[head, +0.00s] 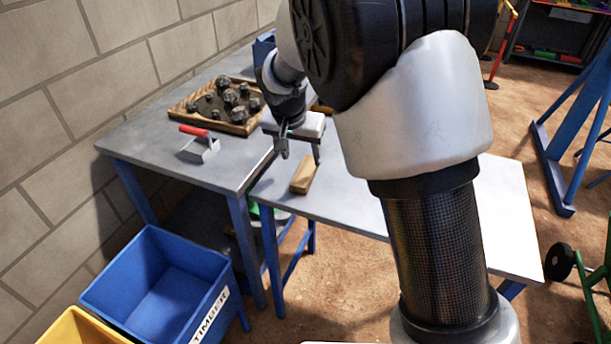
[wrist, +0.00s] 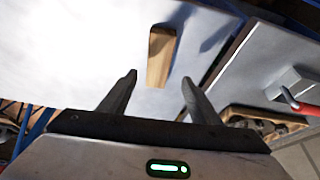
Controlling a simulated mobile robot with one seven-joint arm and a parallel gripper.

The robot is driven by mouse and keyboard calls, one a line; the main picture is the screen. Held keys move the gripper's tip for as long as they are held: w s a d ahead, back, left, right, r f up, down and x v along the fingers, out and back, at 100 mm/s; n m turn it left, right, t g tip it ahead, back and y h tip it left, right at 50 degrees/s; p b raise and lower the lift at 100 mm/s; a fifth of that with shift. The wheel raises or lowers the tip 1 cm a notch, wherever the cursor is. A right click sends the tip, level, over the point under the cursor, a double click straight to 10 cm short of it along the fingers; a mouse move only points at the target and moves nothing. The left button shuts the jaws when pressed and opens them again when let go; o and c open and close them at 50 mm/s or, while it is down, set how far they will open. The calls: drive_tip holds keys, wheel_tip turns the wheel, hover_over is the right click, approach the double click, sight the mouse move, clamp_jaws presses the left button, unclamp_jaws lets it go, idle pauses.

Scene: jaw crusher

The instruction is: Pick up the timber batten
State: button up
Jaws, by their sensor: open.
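The timber batten (head: 304,174) is a short light-brown block lying on the grey table, close to the seam between two table tops. It also shows in the wrist view (wrist: 161,57), beyond the fingertips and roughly between their lines. My gripper (head: 300,157) is above the table by the batten in the head view. In the wrist view the two dark fingers of my gripper (wrist: 160,77) stand apart with nothing between them. The batten is apart from the fingers. My arm hides part of the table to the right.
A wooden tray (head: 182,111) with dark rocks stands at the back left. A red-handled scraper (head: 203,146) lies near it. A blue bin (head: 215,262) labelled TIMBER and a yellow bin (head: 75,328) stand on the floor at left. The table around the batten is clear.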

sight(305, 170)
drive_tip(key=x, duration=0.2)
drive_tip(key=b+x, duration=0.1)
drive_tip(key=x, duration=0.3)
drive_tip(key=shift+s+d+b, duration=0.15)
drive_tip(key=shift+s+b, duration=0.15)
drive_tip(key=shift+s, duration=0.05)
drive_tip(key=shift+r, duration=0.1)
drive_tip(key=c, duration=1.2)
